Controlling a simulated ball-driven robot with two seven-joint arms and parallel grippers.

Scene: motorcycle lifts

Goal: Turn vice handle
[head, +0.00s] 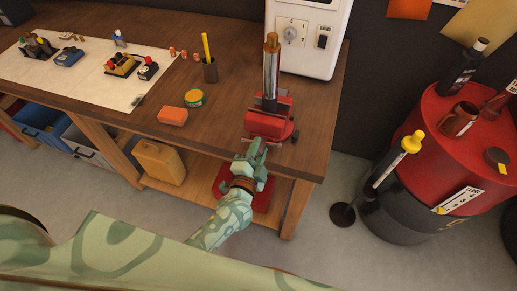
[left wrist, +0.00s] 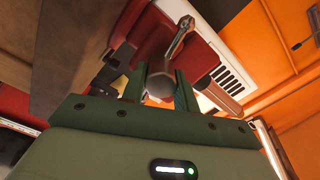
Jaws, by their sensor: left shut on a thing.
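The red vice (head: 268,124) is at the front right of the wooden workbench, with a steel cylinder with a copper-coloured top (head: 271,72) upright in it. My left gripper (head: 254,150) is at the front of the vice, just beyond the bench edge. In the left wrist view, its two green fingers (left wrist: 161,88) are on either side of the grey rounded end of the vice handle (left wrist: 160,84), shut on it. A metal bar (left wrist: 180,36) runs up from there across the red vice body (left wrist: 158,45). The handle is mostly hidden in the head view. My right gripper is not in view.
The workbench (head: 228,110) holds an orange block (head: 173,116), a green-yellow tin (head: 195,98), a pencil cup (head: 210,70) and a white machine (head: 308,40). A yellow canister (head: 159,161) stands on the lower shelf. A red-topped drum (head: 455,130) stands at right.

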